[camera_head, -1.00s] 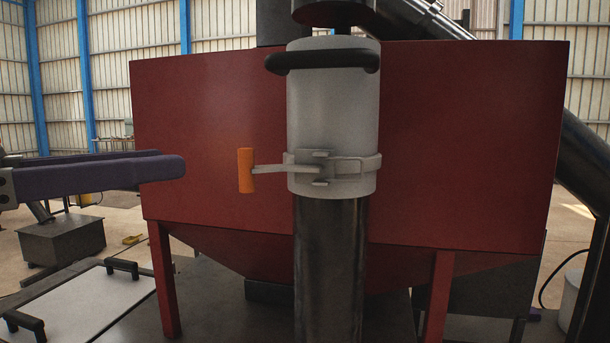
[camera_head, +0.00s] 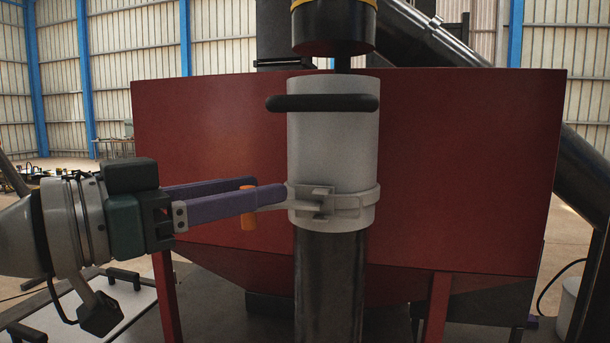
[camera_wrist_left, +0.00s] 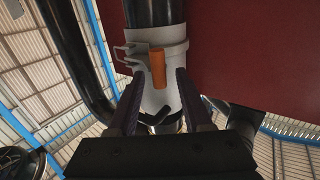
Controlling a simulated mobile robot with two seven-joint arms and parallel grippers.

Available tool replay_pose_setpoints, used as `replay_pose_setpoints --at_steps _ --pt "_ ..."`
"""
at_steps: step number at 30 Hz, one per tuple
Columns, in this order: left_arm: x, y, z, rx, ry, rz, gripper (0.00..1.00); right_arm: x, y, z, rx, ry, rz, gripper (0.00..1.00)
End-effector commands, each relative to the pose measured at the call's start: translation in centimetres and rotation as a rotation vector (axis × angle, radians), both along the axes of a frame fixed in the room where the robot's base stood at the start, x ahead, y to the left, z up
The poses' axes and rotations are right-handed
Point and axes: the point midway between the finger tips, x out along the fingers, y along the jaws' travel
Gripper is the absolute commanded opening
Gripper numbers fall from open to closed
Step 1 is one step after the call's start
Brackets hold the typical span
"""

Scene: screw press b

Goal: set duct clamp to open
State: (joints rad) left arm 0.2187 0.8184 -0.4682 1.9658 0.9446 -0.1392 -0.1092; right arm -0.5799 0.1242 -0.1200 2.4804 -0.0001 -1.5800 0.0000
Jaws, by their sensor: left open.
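The duct clamp (camera_head: 335,203) is a pale metal band around the lower part of a light grey duct sleeve (camera_head: 333,135). Its lever ends in an orange handle (camera_head: 248,221), which sticks out to the left. My left gripper (camera_head: 268,191) is open, with its purple fingers reaching right across the handle. In the left wrist view, the orange handle (camera_wrist_left: 158,68) lies between the two open fingers (camera_wrist_left: 157,90), apart from both. My right gripper is not in view.
A large red hopper (camera_head: 450,160) stands behind the duct. A black bar handle (camera_head: 322,103) crosses the sleeve above the clamp. A dark pipe (camera_head: 330,285) runs below it. A light panel with black handles (camera_head: 110,315) lies at lower left.

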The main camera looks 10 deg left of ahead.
Motion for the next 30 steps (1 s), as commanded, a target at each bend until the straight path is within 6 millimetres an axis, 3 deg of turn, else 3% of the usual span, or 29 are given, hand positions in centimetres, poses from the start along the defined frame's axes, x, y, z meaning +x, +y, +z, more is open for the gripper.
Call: replay_pose_setpoints --at_steps 10,23,30 --pt "0.33 -0.28 -0.05 0.000 0.000 -0.001 0.50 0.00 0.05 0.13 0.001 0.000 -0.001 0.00" --pt "0.31 -0.25 -0.03 0.000 0.000 0.000 0.02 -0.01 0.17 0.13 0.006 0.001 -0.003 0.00" --pt "0.31 -0.24 -0.03 0.000 0.000 0.000 0.00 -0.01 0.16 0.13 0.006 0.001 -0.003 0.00"
